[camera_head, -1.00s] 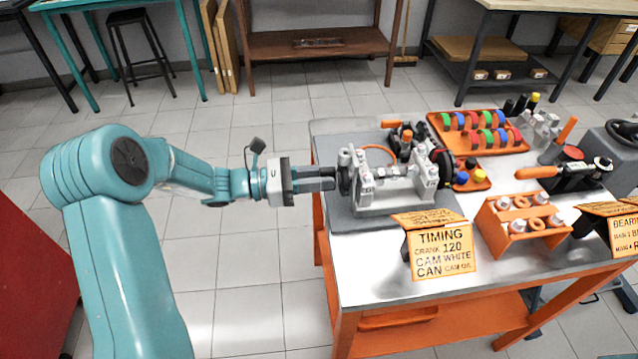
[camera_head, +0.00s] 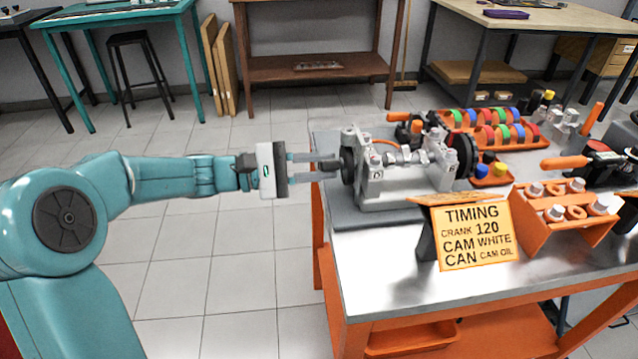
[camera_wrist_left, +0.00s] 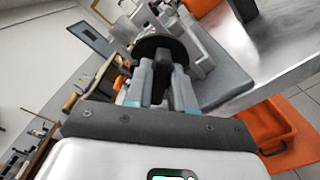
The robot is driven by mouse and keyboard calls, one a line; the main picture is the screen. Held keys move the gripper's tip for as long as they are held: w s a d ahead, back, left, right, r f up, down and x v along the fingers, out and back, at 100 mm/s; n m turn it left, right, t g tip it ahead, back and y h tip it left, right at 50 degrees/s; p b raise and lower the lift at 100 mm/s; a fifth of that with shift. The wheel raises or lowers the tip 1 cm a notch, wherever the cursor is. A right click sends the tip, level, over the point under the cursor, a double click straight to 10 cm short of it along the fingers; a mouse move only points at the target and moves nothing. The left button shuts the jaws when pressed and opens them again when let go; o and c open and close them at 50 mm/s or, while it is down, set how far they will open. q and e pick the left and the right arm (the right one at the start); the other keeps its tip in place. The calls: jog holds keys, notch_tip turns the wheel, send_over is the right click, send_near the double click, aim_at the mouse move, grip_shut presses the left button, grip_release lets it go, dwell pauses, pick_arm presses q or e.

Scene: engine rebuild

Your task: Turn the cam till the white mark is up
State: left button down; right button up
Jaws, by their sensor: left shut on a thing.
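The engine fixture (camera_head: 400,185), grey-white with a shaft across it, stands on a grey mat at the table's left end. The cam's dark round end (camera_head: 347,165) faces left, and it also shows in the left wrist view (camera_wrist_left: 165,43) as a black disc. My left gripper (camera_head: 328,166) reaches in from the left, level with the shaft. Its fingers, also in the left wrist view (camera_wrist_left: 163,80), are shut on a dark piece at the cam's end, which they mostly hide. I cannot make out the white mark. My right gripper is not in view.
A sign (camera_head: 474,237) reading "TIMING, CRANK 120, CAM WHITE" stands at the table's front. Right of it is an orange rack (camera_head: 560,232) with bolts and rings. Coloured rings sit in an orange tray (camera_head: 480,142) behind. Bare metal tabletop (camera_head: 375,265) lies in front of the fixture.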

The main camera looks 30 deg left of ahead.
pick_arm(q)
jog(key=shift+f+m+b, duration=0.2)
jog(key=shift+m+b, duration=3.4)
jog(key=shift+b, duration=1.35)
jog(key=c, duration=1.1)
grip_release()
jog(key=shift+o, duration=0.2)
jog(key=p+v, duration=0.3)
jog(key=v, duration=1.3)
jog(key=shift+s, duration=0.2)
jog(key=shift+a, duration=0.2)
